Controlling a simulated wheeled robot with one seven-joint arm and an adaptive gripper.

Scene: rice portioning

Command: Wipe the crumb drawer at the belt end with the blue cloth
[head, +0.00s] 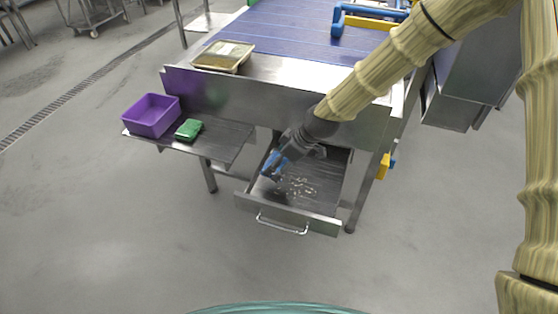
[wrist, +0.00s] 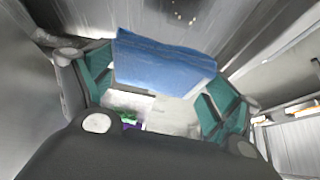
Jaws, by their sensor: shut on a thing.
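The crumb drawer (head: 328,192) is pulled out under the belt end, with a bar handle on its front. Pale crumbs (head: 301,187) lie scattered on its floor toward the middle and front. My gripper (head: 277,169) is inside the drawer area, at the left side. It is shut on the blue cloth (head: 274,161), which also shows as a folded blue pad between the fingers in the wrist view (wrist: 165,66). A few crumbs show past the cloth in the wrist view. I cannot tell whether the cloth touches the drawer floor.
A side shelf (head: 222,145) left of the drawer holds a purple bin (head: 152,116) and a green pad (head: 188,129). The floor in front of the drawer is clear.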

